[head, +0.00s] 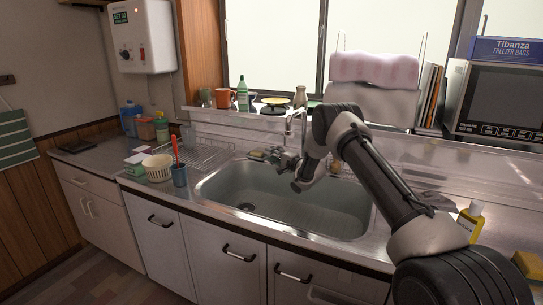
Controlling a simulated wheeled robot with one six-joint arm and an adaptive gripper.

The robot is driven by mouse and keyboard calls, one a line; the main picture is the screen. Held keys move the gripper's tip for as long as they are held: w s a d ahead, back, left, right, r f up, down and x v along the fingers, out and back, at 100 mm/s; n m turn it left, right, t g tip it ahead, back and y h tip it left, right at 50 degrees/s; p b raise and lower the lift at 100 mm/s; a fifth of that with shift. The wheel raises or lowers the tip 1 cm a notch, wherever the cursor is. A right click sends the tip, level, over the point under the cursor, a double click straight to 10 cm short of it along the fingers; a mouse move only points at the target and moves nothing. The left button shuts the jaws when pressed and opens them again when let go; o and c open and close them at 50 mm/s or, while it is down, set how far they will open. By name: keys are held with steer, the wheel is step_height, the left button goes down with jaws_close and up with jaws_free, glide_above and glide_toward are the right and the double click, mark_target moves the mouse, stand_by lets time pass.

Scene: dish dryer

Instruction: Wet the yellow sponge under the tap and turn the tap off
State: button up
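My gripper (272,156) is over the back part of the sink (290,205), near its rear rim and just below the chrome tap (290,125). A small yellowish thing (257,154), which may be the yellow sponge, shows at the gripper's fingertips. I cannot tell whether the fingers hold it or it lies behind them on the rim. Another yellow block (528,264) lies on the counter at the right edge, partly cut off. The tap's lower part is partly hidden by my arm, and I cannot make out running water.
A white basket (158,167), a blue cup (180,175) with a red-handled tool and a wire rack (205,154) stand left of the sink. A yellow bottle (470,218) is at right. Cups, a green bottle (242,95) and a pan line the ledge. The sink basin is clear.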

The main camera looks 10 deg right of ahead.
steer(key=shift+w+a, duration=0.1)
steer(key=shift+w, duration=0.15)
jaws_close()
steer(key=shift+r, duration=0.1)
steer(key=shift+r+m, duration=0.5)
steer(key=shift+m, duration=0.1)
jaws_free()
